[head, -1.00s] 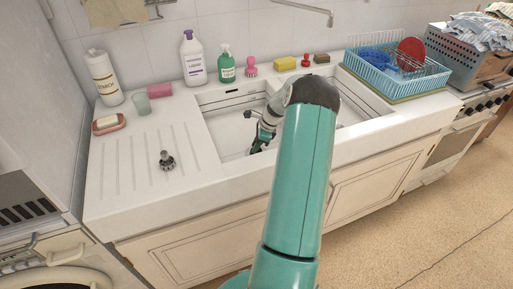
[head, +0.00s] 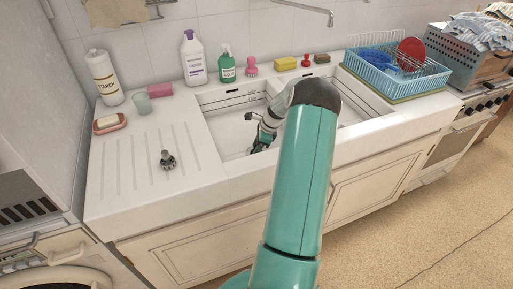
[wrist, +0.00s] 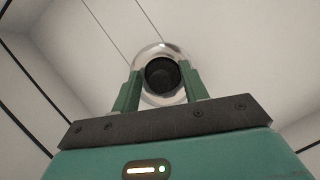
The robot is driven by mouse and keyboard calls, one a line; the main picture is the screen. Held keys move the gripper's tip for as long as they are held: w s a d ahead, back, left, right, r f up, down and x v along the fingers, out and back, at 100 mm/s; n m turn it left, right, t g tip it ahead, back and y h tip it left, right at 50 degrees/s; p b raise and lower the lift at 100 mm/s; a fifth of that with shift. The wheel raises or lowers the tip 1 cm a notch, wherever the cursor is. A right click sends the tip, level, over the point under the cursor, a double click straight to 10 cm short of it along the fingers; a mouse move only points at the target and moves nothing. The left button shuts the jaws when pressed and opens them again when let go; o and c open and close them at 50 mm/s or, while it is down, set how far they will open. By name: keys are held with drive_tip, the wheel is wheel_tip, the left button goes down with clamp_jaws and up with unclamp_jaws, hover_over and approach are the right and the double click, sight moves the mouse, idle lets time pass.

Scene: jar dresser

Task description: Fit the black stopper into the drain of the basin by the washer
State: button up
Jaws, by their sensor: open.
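The basin by the washer (head: 226,137) is the left compartment of the white sink. My gripper (wrist: 160,80) is inside it, fingers apart. In the wrist view a shiny metal drain ring (wrist: 160,50) shows between and beyond the fingers. Its middle is a round black area (wrist: 161,73); I cannot tell whether this is the black stopper or the dark drain opening. In the head view my arm partly hides the basin and the drain does not show. A small dark piece with metal parts (head: 167,160) stands on the ribbed draining board.
The washer (head: 60,265) is at lower left. Bottles, a cup (head: 144,103), a soap dish (head: 110,124) and sponges stand along the back and left. A blue dish rack (head: 395,77) stands right of the sink. A tap (head: 310,10) hangs above. Basin walls surround my gripper.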

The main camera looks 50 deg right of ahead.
drive_tip(key=v, duration=1.2)
drive_tip(key=w+a+r+n+h, duration=0.1)
drive_tip(key=w+a+r+n, duration=0.1)
drive_tip(key=a+r+n, duration=0.5)
drive_tip(key=w+a+r+n+g+h, duration=0.15)
drive_tip(key=a+r, duration=0.35)
drive_tip(key=a, duration=0.7)
drive_tip(key=w+a+r+n+t, duration=0.1)
drive_tip(key=w+a+r+n, duration=0.1)
drive_tip(key=a+r+n, duration=0.5)
drive_tip(key=s+a+r+n+t, duration=0.1)
drive_tip(key=s+a+n, duration=0.5)
drive_tip(key=a, duration=0.6)
drive_tip(key=s+a+r+n+t, duration=0.1)
drive_tip(key=s+a+n, duration=0.6)
drive_tip(key=s+a, duration=0.3)
drive_tip(key=a, duration=0.3)
drive_tip(key=shift+a, duration=0.25)
drive_tip(key=shift+t, duration=0.25)
drive_tip(key=shift+c, duration=0.8)
